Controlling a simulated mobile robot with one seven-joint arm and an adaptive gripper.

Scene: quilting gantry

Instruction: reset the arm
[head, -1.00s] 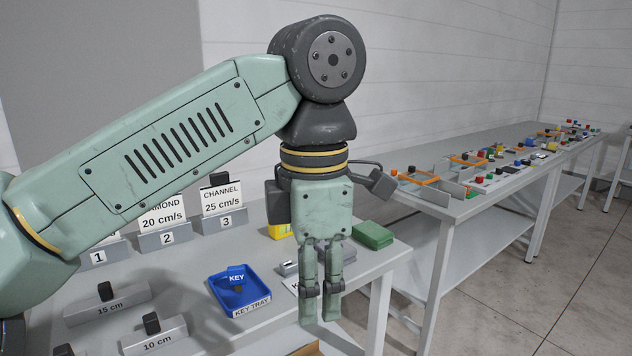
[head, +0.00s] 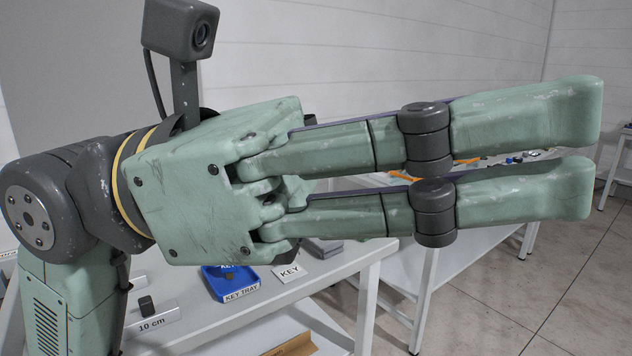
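My gripper (head: 586,153) fills the middle and right of the head view, close to the camera, with its pale green fingers pointing right. Two fingers lie side by side with a narrow gap, and their dark pads face away from me. Anything behind them is hidden, so how far the gripper is open does not show. Nothing held is visible. My wrist and forearm come up from the lower left, with a small camera on a bracket above the wrist.
Below my gripper, a near table (head: 345,269) bears a blue key tray (head: 231,294), a KEY card (head: 288,272) and a 10 cm block (head: 152,322). A long table (head: 474,233) stands behind my fingers, mostly covered. Open floor (head: 575,290) lies at the lower right.

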